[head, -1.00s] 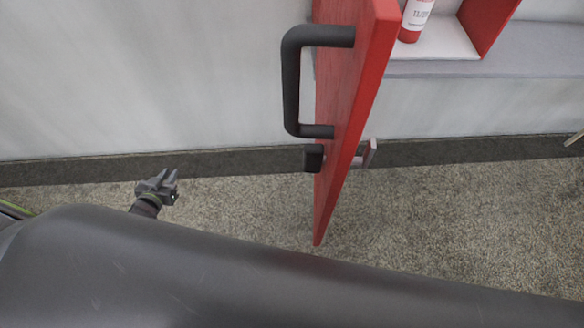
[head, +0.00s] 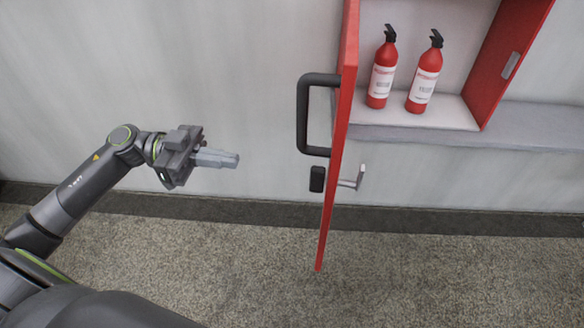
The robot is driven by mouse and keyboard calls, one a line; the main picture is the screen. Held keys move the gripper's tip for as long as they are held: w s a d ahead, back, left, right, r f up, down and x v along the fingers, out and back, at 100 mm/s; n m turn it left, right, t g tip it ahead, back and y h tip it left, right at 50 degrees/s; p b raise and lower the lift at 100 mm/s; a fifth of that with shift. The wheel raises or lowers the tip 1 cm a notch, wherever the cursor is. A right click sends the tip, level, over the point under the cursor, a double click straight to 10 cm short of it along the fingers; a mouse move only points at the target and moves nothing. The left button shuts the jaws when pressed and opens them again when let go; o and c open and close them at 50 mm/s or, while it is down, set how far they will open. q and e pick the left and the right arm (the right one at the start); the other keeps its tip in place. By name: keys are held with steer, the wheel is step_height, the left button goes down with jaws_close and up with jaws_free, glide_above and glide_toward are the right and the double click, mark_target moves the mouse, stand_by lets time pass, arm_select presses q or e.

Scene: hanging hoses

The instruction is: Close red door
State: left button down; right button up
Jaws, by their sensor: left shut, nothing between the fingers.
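The red door (head: 337,180) stands open, seen nearly edge-on, sticking out from the wall at the left side of a cabinet. A black bar handle (head: 302,115) is on its left face. A black latch knob (head: 317,179) sits below the handle, with a metal latch piece (head: 351,181) on the other side. My left gripper (head: 236,160) is shut and empty. It points right toward the door, left of the handle and apart from it. My right gripper is not in view.
The red-framed cabinet (head: 510,62) holds two red fire extinguishers (head: 382,75) and (head: 424,80). A grey ledge (head: 540,125) runs along the wall below it. The carpet floor in front is clear.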

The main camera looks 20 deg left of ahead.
arm_select(q)
steer(key=w+d+p, duration=0.2)
steer(key=d+p, duration=0.1)
steer(key=d, duration=0.9)
steer(key=shift+d, duration=0.15)
steer(key=shift+r, duration=0.1)
